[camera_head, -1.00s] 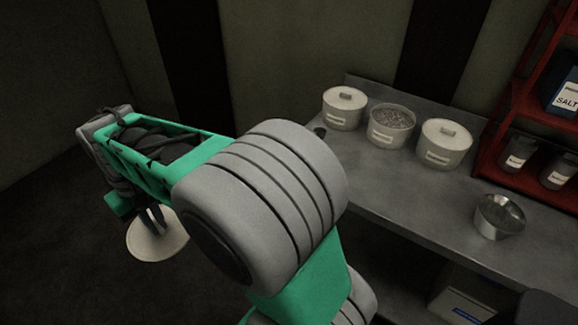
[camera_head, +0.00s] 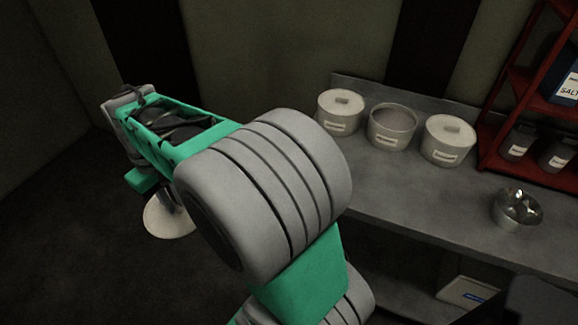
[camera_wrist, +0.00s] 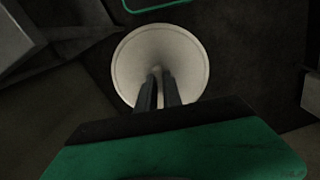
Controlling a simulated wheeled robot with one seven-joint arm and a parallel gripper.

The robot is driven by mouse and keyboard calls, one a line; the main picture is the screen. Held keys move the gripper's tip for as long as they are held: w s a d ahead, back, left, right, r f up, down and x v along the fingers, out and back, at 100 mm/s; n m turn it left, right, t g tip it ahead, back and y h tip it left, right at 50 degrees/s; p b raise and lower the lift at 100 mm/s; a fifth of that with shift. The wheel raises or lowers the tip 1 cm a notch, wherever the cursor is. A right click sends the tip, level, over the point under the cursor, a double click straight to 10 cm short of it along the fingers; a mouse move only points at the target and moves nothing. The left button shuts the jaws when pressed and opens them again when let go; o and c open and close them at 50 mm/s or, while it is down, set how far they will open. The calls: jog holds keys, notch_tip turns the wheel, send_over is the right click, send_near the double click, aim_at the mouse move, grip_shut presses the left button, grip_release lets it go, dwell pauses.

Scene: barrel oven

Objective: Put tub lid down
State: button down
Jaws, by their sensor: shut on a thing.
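The tub lid (camera_head: 170,221) is a round, cream-coloured disc held in the air left of the table, above the dark floor. My gripper (camera_head: 172,203) is shut on it. In the wrist view the lid (camera_wrist: 180,52) shows as a full disc, with the two dark fingers (camera_wrist: 158,80) closed at its middle; the part they grip is mostly hidden. On the table, the middle tub (camera_head: 392,128) stands open without a lid. The tubs to its left (camera_head: 339,116) and right (camera_head: 447,143) have lids on.
The grey metal table (camera_head: 420,190) has free room in front of the tubs. A shiny metal bowl (camera_head: 514,212) stands at its right. A red shelf (camera_head: 510,110) with jars and a salt container (camera_head: 567,85) is at the back right. A wall runs behind.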

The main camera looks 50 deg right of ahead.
jog(key=s+d+r+n+p, duration=0.1)
jog(key=s+d+r+p, duration=0.1)
jog(key=s+d, duration=0.75)
jog(key=s+d+r+p, duration=0.25)
jog(key=s+d, duration=0.35)
jog(key=d, duration=0.7)
jog(key=s+d+r+n+p, duration=0.1)
jog(key=s+d, duration=0.2)
jog(key=s, duration=0.7)
jog(key=s+d+r+p, duration=0.2)
jog(key=s+d, duration=0.1)
jog(key=s, duration=0.8)
jog(key=w+d+f+p, duration=0.1)
jog(key=d+f, duration=0.2)
jog(key=d, duration=0.1)
jog(key=w+d+f+p, duration=0.1)
jog(key=d+f, duration=0.2)
jog(key=d, duration=0.1)
jog(key=w+d+f+p, duration=0.1)
jog(key=w+d+f, duration=0.1)
jog(key=d+f, duration=0.2)
jog(key=shift+d, duration=0.35)
jog(key=f, duration=0.3)
jog(key=shift+d+f, duration=0.25)
jog(key=shift+a, duration=0.1)
